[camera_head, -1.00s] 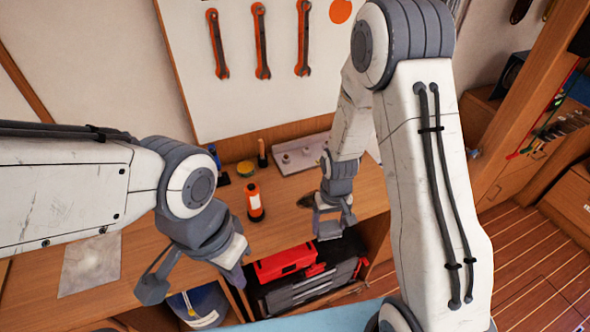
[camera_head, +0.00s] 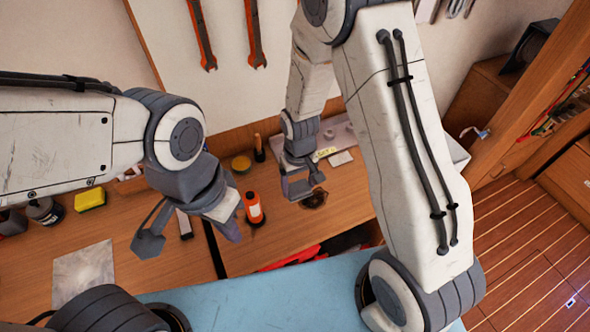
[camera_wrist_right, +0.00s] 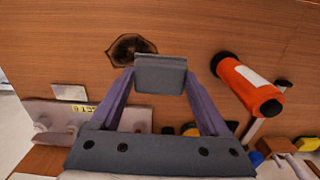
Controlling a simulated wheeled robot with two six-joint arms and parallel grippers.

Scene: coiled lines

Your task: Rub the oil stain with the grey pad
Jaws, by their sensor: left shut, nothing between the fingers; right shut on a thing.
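The oil stain (camera_head: 316,199) is a dark brown patch on the wooden bench; it also shows in the right wrist view (camera_wrist_right: 130,48). My right gripper (camera_wrist_right: 160,78) is shut on the grey pad (camera_wrist_right: 160,72), a small block held between the fingertips. In the right wrist view the pad overlaps the stain's lower right edge. I cannot tell whether the pad touches the bench. In the head view my right gripper is over the bench beside the stain. My left gripper (camera_head: 231,231) is shut and empty, well left of the stain.
An orange bottle (camera_head: 254,209) stands on the bench left of the stain; it is also close in the right wrist view (camera_wrist_right: 245,85). A pale rack (camera_head: 342,137) with a yellow label lies behind the stain. A yellow sponge (camera_head: 90,198) and a grey sheet (camera_head: 83,272) lie at left.

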